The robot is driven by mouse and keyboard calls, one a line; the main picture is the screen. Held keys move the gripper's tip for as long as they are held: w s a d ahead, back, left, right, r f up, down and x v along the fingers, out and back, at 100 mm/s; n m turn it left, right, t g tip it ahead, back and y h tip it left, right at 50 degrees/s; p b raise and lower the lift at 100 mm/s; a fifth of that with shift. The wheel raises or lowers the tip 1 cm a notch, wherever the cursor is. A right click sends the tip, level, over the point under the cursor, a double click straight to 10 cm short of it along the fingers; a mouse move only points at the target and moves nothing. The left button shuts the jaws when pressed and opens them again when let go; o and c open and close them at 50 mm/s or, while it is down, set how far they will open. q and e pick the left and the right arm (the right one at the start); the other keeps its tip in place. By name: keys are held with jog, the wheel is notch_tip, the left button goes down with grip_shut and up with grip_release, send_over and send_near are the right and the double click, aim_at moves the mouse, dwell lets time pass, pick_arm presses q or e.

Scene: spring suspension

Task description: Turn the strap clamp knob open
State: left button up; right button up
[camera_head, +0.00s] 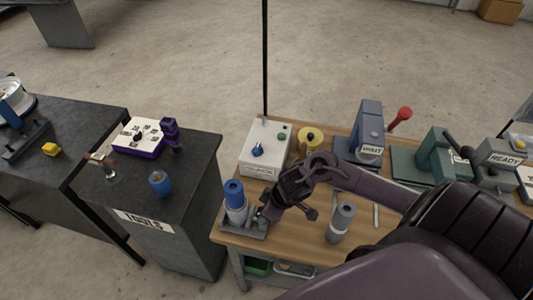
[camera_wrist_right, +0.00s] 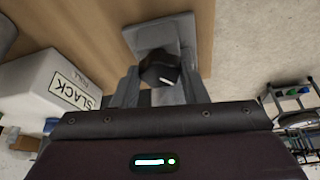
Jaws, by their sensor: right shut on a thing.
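The strap clamp knob (camera_wrist_right: 160,70) is black with a white mark and shows between the fingertips in the right wrist view. It stands at a grey base plate (camera_wrist_right: 150,35). My right gripper (camera_wrist_right: 160,88) is shut on the knob, with a grey finger on each side. In the head view my right gripper (camera_head: 266,212) reaches down to the front left of the wooden table, beside a grey fixture (camera_head: 258,231) that holds a grey cylinder with a blue top (camera_head: 234,192). The knob is hidden there by the gripper. My left gripper is in neither view.
A white box labelled SLACK (camera_head: 265,150) stands behind the gripper, with a yellow round part (camera_head: 311,137) beside it. A grey cylinder (camera_head: 341,222) stands right of the gripper. A blue WAIT press (camera_head: 368,130) is farther back. A dark TOOLS cabinet (camera_head: 195,200) stands left across a gap.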

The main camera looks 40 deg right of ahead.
jog(key=shift+n, duration=0.3)
jog(key=shift+w+d+r+n+y+p, duration=0.15)
jog(key=shift+n+y+p, duration=0.2)
jog(key=shift+n, duration=0.25)
jog(key=shift+n+g+y, duration=0.25)
jog(key=shift+n+g, duration=0.25)
jog(key=shift+n, duration=0.7)
jog(key=n+g, duration=0.1)
jog(key=n, duration=0.1)
jog(key=shift+w+d+n+y, duration=0.1)
jog(key=shift+w+n+y, duration=0.05)
jog(key=shift+n+y, duration=0.2)
jog(key=shift+w+n+g+y+b, duration=0.15)
jog(key=shift+n+g+b, duration=0.25)
jog(key=shift+n, duration=0.6)
jog(key=shift+s+n+g+y+b, duration=0.1)
jog(key=shift+n+g+b, duration=0.3)
jog(key=shift+n, duration=0.55)
jog(key=o, duration=1)
